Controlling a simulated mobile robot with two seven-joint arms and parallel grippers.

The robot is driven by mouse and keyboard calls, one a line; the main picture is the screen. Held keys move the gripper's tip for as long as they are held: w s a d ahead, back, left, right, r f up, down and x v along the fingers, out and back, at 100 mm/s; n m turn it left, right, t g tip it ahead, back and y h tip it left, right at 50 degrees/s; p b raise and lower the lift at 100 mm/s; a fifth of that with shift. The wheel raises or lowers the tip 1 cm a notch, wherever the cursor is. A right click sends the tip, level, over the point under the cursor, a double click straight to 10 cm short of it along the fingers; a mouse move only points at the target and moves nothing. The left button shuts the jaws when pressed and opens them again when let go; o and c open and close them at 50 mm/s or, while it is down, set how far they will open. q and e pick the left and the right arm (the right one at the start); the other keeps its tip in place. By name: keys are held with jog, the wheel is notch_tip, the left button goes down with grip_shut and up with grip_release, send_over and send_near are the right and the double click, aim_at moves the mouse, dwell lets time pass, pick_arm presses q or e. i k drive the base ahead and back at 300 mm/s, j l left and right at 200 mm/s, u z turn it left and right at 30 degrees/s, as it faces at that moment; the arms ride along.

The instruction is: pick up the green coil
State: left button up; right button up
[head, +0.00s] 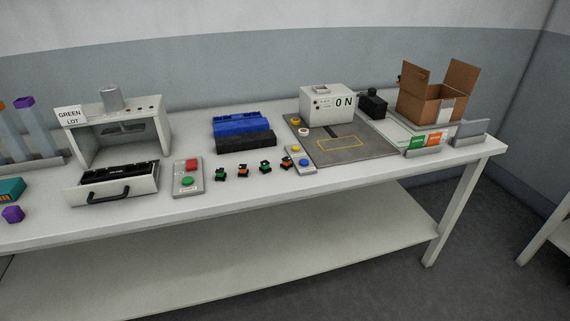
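Several small black parts with coloured middles stand in a row near the front edge of the white table. The leftmost is a green coil (219,174), and another green coil (264,167) is third from the left. Orange coils (243,171) alternate with them, one more being at the right end (286,163). All stand apart from each other on the bare tabletop. Neither of my grippers shows in the head view.
Left of the row are a button box (188,188) and a machine with an open drawer (112,194) and a "GREEN LOT" sign (70,116). A blue-and-black block (243,128) lies behind. A two-button panel (301,160), grey mat (365,151) and cardboard box (433,102) are right.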

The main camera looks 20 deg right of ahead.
aim_at(221, 175)
jog(key=l+u, duration=0.1)
jog(key=u, duration=0.35)
jog(key=l+u, duration=0.1)
jog(key=u, duration=0.35)
jog(key=l+u, duration=0.15)
jog(key=u, duration=0.3)
jog(key=l+u, duration=0.35)
jog(key=k+l+u, duration=0.15)
jog(key=l+u, duration=0.15)
jog(key=k+l+u, duration=0.1)
jog(key=l, duration=0.2)
jog(key=k+l, duration=0.15)
jog(key=k+l+u, duration=0.15)
jog(key=l, duration=0.25)
